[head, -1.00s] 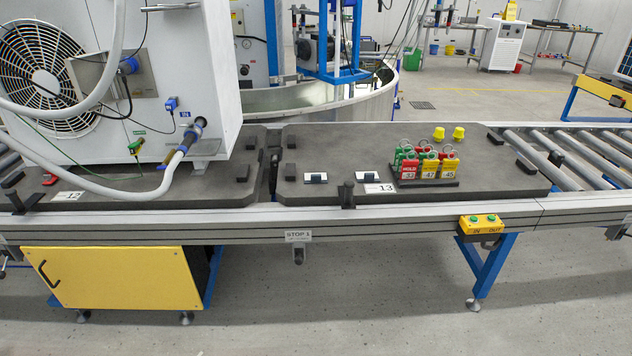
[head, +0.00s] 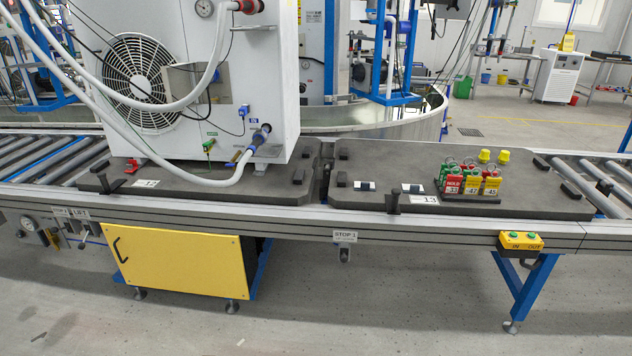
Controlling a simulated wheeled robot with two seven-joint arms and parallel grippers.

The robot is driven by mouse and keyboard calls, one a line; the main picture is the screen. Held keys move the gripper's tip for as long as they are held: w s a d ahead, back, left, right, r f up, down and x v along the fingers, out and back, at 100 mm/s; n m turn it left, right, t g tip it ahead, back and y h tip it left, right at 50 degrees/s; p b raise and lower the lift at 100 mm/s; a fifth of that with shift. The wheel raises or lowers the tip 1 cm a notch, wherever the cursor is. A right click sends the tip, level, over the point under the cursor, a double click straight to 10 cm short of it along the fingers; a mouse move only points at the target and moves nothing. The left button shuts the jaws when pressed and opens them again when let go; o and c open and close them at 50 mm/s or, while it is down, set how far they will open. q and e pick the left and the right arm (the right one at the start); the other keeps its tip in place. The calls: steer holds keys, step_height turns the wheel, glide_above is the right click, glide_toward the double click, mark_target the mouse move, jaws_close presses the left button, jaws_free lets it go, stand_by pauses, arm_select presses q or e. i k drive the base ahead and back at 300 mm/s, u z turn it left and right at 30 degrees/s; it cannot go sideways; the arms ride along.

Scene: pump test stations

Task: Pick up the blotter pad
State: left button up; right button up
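No thing in view is clearly a blotter pad. Two small white pieces with dark blue tops lie on the dark pallet marked 13 (head: 480,208): a left small piece (head: 365,187) and a right small piece (head: 412,188). I cannot tell whether either is the blotter pad. They lie flat and apart, left of a rack of red, yellow and green tags (head: 470,184). Neither of my grippers is in view.
The pallets sit on a roller conveyor with a front rail (head: 290,220). A white fan unit (head: 200,80) with hoses stands on the left pallet (head: 190,187). A yellow button box (head: 521,241) juts from the rail. The floor in front (head: 400,310) is clear.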

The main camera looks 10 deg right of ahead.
mark_target(357, 184)
steer(key=u, duration=0.85)
steer(key=i, duration=1.85)
steer(key=z, duration=0.5)
